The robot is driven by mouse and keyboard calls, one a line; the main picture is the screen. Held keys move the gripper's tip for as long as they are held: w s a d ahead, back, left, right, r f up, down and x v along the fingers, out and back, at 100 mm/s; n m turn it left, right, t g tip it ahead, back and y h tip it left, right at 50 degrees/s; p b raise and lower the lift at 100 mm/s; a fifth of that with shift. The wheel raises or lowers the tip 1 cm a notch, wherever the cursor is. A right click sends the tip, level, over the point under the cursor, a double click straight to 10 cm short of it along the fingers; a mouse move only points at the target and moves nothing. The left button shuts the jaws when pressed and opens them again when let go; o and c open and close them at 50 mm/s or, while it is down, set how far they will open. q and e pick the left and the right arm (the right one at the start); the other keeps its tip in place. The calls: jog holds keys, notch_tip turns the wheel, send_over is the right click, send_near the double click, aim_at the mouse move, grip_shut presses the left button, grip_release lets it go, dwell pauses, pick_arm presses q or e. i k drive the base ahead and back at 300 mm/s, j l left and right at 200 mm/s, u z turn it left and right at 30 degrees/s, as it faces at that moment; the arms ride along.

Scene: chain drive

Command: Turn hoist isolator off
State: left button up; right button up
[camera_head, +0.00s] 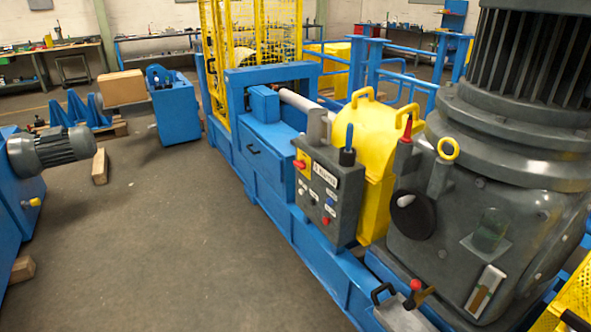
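A grey control box (328,195) stands on the near side of the blue machine frame, right of centre. A red rotary handle on a yellow plate (300,164) sits at its upper left and looks like an isolator switch. Its exact setting is too small to tell. A white label (325,176) is beside it, but I cannot read it surely. Several small buttons are below, with a red button (326,220) at the bottom. A lever with a blue grip (349,140) stands upright on top of the box. Neither of my grippers is in view.
A large grey motor and gearbox (480,190) fills the right side. A yellow guard (365,140) stands behind the control box. A blue machine with a grey motor (50,150) is at the left. The grey floor (170,240) between them is clear.

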aim_at(302, 165)
jog(key=i+j+z, duration=0.15)
jog(key=i+j, duration=0.3)
jog(key=i+j+z, duration=0.15)
jog(key=i+j, duration=0.3)
jog(key=j, duration=0.2)
